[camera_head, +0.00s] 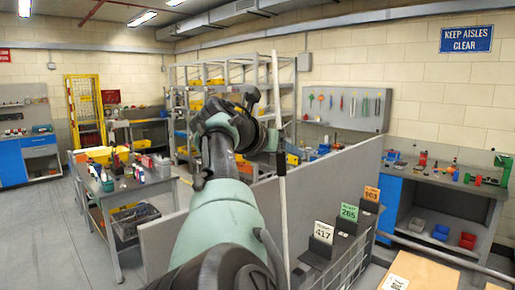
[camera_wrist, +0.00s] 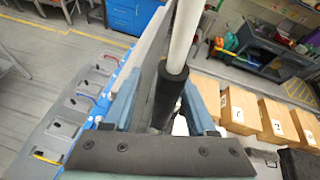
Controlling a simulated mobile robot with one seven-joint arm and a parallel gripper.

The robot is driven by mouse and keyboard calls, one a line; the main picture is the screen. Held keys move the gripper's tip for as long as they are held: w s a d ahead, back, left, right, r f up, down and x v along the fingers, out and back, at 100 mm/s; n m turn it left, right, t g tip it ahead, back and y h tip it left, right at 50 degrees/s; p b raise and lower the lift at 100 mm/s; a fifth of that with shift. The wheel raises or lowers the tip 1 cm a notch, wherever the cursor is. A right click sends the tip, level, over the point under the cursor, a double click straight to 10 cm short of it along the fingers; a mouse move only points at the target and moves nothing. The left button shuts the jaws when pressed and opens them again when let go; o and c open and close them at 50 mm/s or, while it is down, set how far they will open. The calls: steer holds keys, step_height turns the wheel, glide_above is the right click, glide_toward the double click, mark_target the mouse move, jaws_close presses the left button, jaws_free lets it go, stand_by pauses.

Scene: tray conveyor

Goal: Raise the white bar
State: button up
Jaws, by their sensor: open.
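The white bar (camera_head: 282,200) stands close to upright in the head view, just right of my arm and in front of the grey partition. In the wrist view the white bar (camera_wrist: 186,32) runs down from the top edge into a black sleeve (camera_wrist: 169,95). My gripper (camera_wrist: 165,98) is open, with one blue-grey finger on each side of the sleeve. I cannot tell whether either finger touches it. In the head view my gripper (camera_head: 273,140) is beside the bar's upper part, and its fingers are too small to make out. The bar's lower end is hidden.
A grey partition (camera_head: 335,180) runs behind the bar. Number cards (camera_head: 322,232) in dark holders stand to its right. Cardboard boxes (camera_wrist: 238,110) lie right of my gripper, and grey trays (camera_wrist: 75,103) lie left. A workbench (camera_head: 130,185) stands at the left, with open floor beyond.

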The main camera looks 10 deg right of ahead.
steer(key=s+a+b, duration=0.1)
steer(key=b, duration=0.4)
steer(key=shift+s+a+r, duration=0.1)
steer(key=shift+s+a, duration=0.2)
steer(key=shift+a, duration=0.05)
steer(key=b+v, duration=0.7)
steer(key=v, duration=0.3)
steer(key=shift+r, duration=0.35)
